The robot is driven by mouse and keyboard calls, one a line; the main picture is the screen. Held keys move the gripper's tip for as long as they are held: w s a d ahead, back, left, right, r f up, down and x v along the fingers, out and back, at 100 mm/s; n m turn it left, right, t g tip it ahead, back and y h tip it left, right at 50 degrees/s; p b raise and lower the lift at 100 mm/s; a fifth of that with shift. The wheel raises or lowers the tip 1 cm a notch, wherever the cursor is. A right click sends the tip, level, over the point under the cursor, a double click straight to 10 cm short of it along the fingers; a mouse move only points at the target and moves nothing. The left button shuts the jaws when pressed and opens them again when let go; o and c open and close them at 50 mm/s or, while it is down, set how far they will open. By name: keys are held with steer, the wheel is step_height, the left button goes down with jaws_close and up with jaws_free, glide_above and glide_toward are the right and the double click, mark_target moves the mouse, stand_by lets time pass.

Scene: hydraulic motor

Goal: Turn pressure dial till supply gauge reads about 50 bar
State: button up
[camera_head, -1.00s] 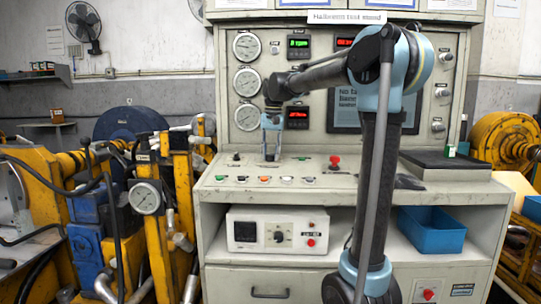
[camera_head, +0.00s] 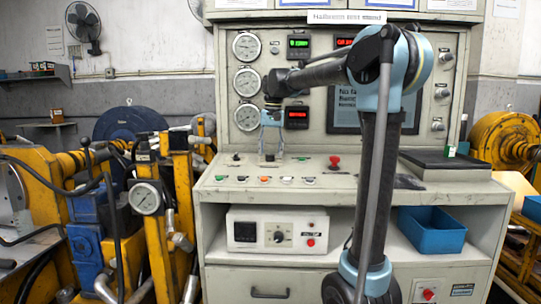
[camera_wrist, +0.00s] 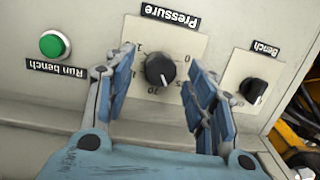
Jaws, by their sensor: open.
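The pressure dial (camera_wrist: 160,70) is a round black knob on a pale plate marked "Pressure", upside down in the wrist view. A white mark shows on its lower side. My gripper (camera_wrist: 162,57) is open, with one blue finger on each side of the dial and a gap to both. Three round white gauges stand in a column: top (camera_head: 247,46), middle (camera_head: 247,82), bottom (camera_head: 247,117). Their labels and needles are too small to read.
In the wrist view a green "Run bench" button (camera_wrist: 54,45) lies left of the dial and a black "Bench" knob (camera_wrist: 253,90) lies right. A red button (camera_head: 334,162) stands on the desk. Yellow machinery (camera_head: 155,205) fills the left side.

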mark_target(272, 155)
step_height(272, 155, up, 11)
steer(key=shift+d+f, duration=0.2)
steer(key=shift+d, duration=0.1)
stand_by(0.4)
